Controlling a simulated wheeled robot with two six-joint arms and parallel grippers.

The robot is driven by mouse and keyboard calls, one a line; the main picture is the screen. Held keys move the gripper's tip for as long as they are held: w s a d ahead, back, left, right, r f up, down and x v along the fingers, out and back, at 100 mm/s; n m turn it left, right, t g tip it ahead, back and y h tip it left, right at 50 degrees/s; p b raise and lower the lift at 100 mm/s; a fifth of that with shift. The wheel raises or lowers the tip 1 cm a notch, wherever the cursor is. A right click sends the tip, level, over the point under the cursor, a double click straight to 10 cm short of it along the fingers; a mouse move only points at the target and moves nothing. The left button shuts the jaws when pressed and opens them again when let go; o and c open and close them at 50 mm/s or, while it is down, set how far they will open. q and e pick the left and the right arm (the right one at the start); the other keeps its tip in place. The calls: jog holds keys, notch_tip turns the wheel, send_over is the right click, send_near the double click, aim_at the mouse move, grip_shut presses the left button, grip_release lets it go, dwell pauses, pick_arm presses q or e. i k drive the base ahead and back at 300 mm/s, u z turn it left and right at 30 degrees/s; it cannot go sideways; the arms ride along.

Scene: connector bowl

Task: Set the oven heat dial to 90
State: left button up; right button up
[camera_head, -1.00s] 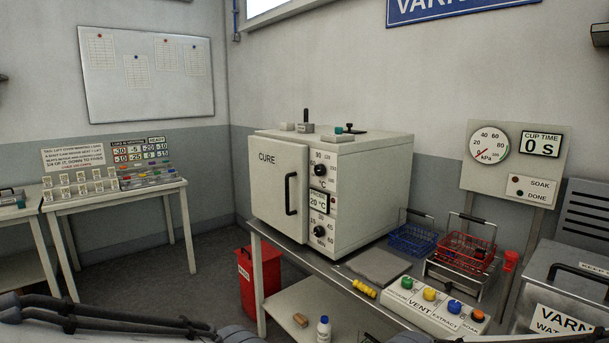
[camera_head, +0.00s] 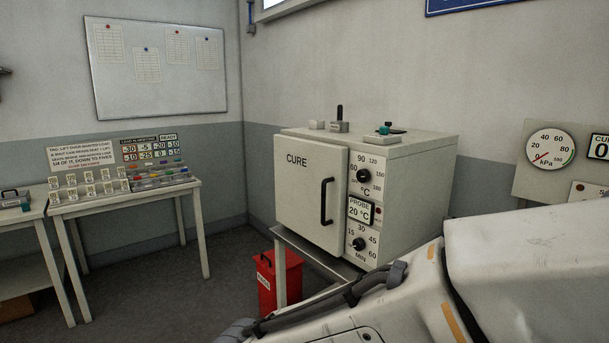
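The white cure oven (camera_head: 312,193) stands right of centre in the head view, its door closed with a black vertical handle (camera_head: 327,201). Its heat dial (camera_head: 363,176) is a black knob at the top of the front panel, ringed by marks such as 60, 90, 120, 150 and 180 °C. Where its pointer aims is too small to tell. The probe display (camera_head: 359,211) reads 20 °C. Below it is the minutes dial (camera_head: 359,244). A white arm link of mine crosses the lower right, in front of the bench. Neither gripper shows.
A red bin (camera_head: 279,281) stands below the oven's left side. Small blocks and a black lever (camera_head: 339,113) sit on the oven top. A pressure gauge (camera_head: 550,149) is at the right. A table with tags (camera_head: 125,200) stands at the left, with open floor between.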

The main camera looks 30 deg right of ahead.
aim_at(363, 175)
jog(key=u, duration=0.1)
jog(key=i, duration=0.65)
jog(key=z, duration=0.85)
jog(key=i, duration=0.55)
jog(key=z, duration=0.65)
